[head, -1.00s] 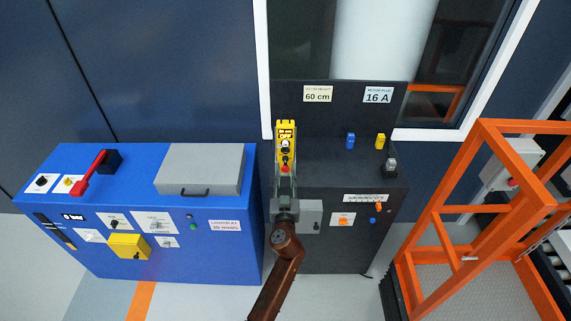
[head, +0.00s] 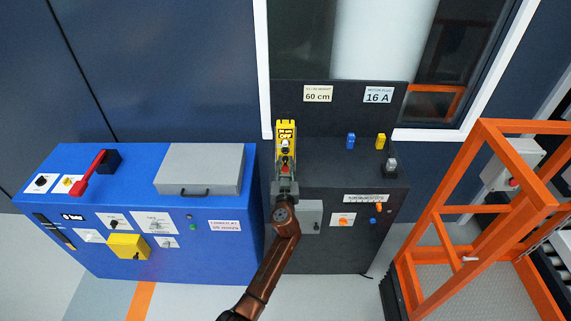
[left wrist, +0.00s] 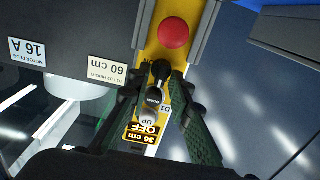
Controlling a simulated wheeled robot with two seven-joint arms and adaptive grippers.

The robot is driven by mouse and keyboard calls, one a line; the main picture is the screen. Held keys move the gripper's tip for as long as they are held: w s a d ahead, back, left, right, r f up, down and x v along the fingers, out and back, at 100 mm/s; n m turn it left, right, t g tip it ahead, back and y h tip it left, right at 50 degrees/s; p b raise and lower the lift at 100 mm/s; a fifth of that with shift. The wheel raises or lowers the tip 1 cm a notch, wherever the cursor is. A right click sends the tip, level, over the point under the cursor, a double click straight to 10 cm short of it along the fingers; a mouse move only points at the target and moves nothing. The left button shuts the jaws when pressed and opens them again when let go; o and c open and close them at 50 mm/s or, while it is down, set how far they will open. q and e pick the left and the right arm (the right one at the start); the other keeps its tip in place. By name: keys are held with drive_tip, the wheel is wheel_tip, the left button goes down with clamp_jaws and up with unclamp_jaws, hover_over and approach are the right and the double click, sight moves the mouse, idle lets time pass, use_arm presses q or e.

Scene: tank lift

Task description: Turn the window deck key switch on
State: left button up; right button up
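A yellow control box (head: 286,128) stands at the left of the dark cabinet's top in the head view. In the left wrist view, the yellow box (left wrist: 152,45) carries a large red button (left wrist: 174,33), a black key switch (left wrist: 161,71), DOWN and UP buttons and a display (left wrist: 143,132) reading 36 cm and OFF. My left gripper (head: 285,178) is over the front part of the box. In the left wrist view, its green-padded fingers (left wrist: 161,78) stand apart, with tips on either side of the key switch. I cannot tell whether they touch it. My right gripper is out of view.
A blue console (head: 200,255) with a red lever (head: 90,175) and a grey lid (head: 200,167) stands at left. The dark cabinet (head: 340,255) has small blue and yellow parts on top. An orange frame (head: 440,230) stands at right. A window is behind.

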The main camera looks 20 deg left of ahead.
use_arm(q)
clamp_jaws()
drive_tip(key=shift+m, duration=0.3)
drive_tip(key=m+b, duration=0.1)
drive_tip(key=m, duration=0.1)
drive_tip(key=shift+d+f+m, duration=0.1)
drive_tip(key=shift+m, duration=0.3)
drive_tip(key=m, duration=0.4)
drive_tip(key=m+p, duration=0.1)
drive_tip(key=m, duration=0.4)
drive_tip(key=m+p, duration=0.1)
drive_tip(key=m, duration=0.4)
drive_tip(key=shift+d+f, duration=0.25)
drive_tip(key=shift+f+m, duration=0.1)
drive_tip(key=shift+m, duration=0.3)
